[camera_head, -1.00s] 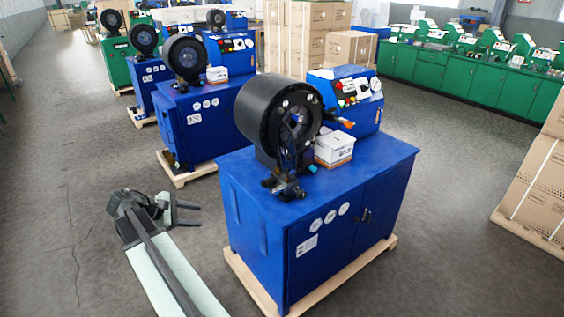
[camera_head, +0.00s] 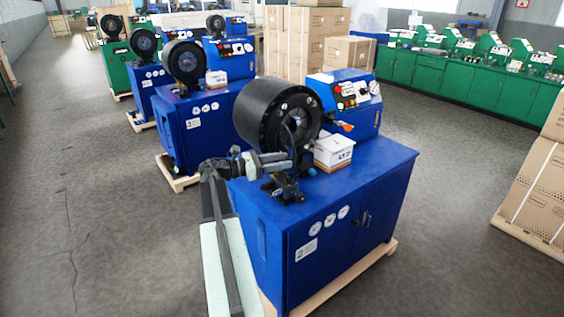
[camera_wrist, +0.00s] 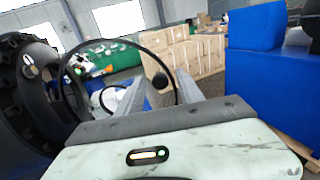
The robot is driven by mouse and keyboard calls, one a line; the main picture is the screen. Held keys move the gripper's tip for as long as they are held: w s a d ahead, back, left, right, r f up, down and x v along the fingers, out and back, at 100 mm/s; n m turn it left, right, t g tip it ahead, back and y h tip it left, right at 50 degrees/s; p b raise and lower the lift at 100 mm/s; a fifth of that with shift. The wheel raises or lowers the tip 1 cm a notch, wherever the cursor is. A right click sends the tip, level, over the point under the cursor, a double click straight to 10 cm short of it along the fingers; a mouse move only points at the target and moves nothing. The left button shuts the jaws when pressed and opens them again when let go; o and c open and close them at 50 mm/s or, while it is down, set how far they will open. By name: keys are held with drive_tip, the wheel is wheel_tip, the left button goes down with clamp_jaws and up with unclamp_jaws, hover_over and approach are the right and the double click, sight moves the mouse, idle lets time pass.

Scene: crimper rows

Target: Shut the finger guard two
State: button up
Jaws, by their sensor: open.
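The blue crimper marked 2 (camera_head: 306,249) stands nearest in the head view, with a big black round crimping head (camera_head: 262,110) on top. In the head view the guard is hard to make out against the dark head. My gripper (camera_head: 286,161) is at the front of the head, by the guard.
A white box (camera_head: 333,151) and a blue control box (camera_head: 345,97) with an orange-tipped lever sit to the right on the cabinet top. More crimpers (camera_head: 190,125) stand in a row behind at left. Stacked cartons (camera_head: 535,190) stand at right. The left floor is clear.

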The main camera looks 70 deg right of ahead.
drive_tip(key=shift+s+d, duration=0.2)
drive_tip(key=shift+s, duration=0.05)
clamp_jaws()
drive_tip(key=shift+w, duration=0.1)
idle(1.2)
